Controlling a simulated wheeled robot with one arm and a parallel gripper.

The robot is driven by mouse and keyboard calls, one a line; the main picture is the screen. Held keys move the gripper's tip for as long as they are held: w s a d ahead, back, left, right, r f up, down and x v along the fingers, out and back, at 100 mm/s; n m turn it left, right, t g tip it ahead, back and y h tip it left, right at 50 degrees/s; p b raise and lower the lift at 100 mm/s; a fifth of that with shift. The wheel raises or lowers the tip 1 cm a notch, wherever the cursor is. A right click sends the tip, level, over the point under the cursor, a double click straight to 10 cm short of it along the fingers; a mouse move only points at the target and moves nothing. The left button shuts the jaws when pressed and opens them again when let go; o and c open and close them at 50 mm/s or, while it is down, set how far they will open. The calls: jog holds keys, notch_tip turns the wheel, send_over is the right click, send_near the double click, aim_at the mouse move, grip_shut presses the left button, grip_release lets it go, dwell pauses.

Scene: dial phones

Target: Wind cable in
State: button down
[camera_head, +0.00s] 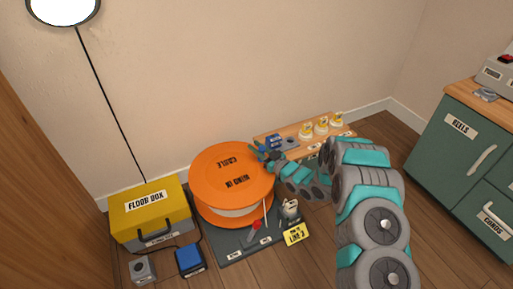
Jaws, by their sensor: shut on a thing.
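A large orange cable reel (225,192) lies flat on a dark grey base (238,248). Its top flange has the words "CABLE" and, upside down, "WIND IN". Pale cable (230,211) shows under the flange. A red-handled lever (256,226) stands on the base in front of the reel. My gripper (266,154) is at the reel's right rear rim, shut on what looks like part of the reel there. The fingers hide the gripped part. My arm comes in from the right.
A yellow floor box (150,215) stands left of the reel, with a blue box (190,261) and a grey box (142,268) in front. A yellow sign (297,235) stands right of the base. A low wooden bench (300,133) is behind my arm. Green drawers (458,150) stand at right.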

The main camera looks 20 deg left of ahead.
aim_at(247, 150)
jog(key=shift+w+a+n+g+y+p, duration=0.4)
jog(key=shift+n+g, duration=0.1)
jog(key=shift+g, duration=0.2)
jog(key=shift+w+a+n+g+y, duration=0.25)
jog(key=shift+a+n+g+y, duration=0.15)
jog(key=shift+a+n+g, duration=0.65)
jog(key=shift+w+a+g+p, duration=0.1)
jog(key=shift+a+g+p, duration=0.3)
jog(key=shift+a, duration=0.5)
jog(key=c, duration=0.7)
grip_release()
jog(key=shift+v, duration=3.85)
